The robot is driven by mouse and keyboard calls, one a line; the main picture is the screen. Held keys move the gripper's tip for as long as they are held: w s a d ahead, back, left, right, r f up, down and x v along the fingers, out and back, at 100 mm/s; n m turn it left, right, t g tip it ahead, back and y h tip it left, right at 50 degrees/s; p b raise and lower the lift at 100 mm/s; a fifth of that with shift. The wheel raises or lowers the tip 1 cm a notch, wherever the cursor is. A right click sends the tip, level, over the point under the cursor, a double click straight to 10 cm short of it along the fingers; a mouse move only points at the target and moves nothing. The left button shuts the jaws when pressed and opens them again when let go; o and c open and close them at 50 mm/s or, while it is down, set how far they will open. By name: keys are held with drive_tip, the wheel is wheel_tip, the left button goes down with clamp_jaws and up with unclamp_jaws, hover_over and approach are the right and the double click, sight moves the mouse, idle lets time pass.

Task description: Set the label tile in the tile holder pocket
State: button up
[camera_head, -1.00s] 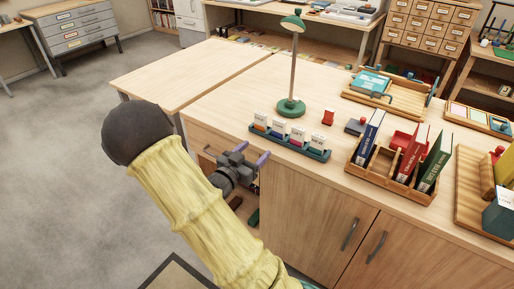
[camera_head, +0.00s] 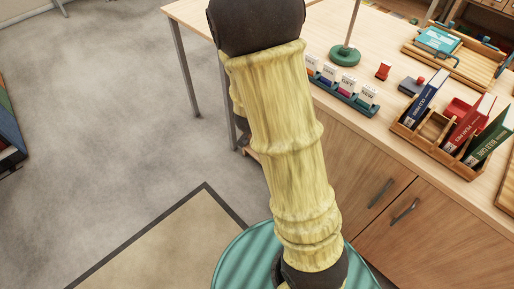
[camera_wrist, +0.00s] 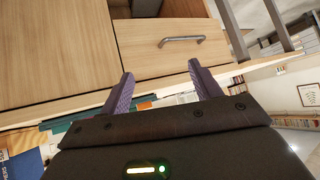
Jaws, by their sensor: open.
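A dark teal tile holder (camera_head: 345,95) stands along the near edge of the wooden counter in the head view. It holds several upright white cards with coloured lower parts (camera_head: 328,73). I cannot tell one separate label tile or an empty pocket at this size. In the wrist view my gripper (camera_wrist: 160,78) has its two purple fingers apart, with nothing between them. It faces a wooden drawer front and the counter edge, which appear turned over. In the head view my gripper is hidden behind my yellow-sleeved arm.
A green lamp base (camera_head: 344,55), a small red object (camera_head: 383,71) and a wooden rack (camera_head: 432,140) with upright books stand on the counter (camera_head: 385,105). A drawer handle (camera_wrist: 181,41) sticks out before my gripper. Open floor (camera_head: 110,120) lies left.

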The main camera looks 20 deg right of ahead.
drive_tip(key=s+a+r+n+g+y, duration=0.1)
drive_tip(key=s+a+n+g+y, duration=0.1)
drive_tip(key=s+a+n, duration=0.2)
drive_tip(key=s+a+r+n+g+y, duration=0.2)
drive_tip(key=s+a+n+g+y, duration=0.1)
drive_tip(key=s, duration=0.8)
drive_tip(key=shift+s+a+r+n+y, duration=0.2)
drive_tip(key=shift+a+n+y, duration=0.1)
drive_tip(key=shift+a+n, duration=0.6)
drive_tip(key=shift+r, duration=0.1)
drive_tip(key=w+p+v, duration=0.2)
drive_tip(key=p+v, duration=0.8)
drive_tip(key=w+r+p+v, duration=0.1)
drive_tip(key=w+p+v, duration=0.2)
drive_tip(key=p+v, duration=0.7)
drive_tip(key=shift+r+p, duration=0.45)
drive_tip(key=shift+p, duration=0.3)
drive_tip(key=shift+s, duration=0.1)
drive_tip(key=c, duration=0.5)
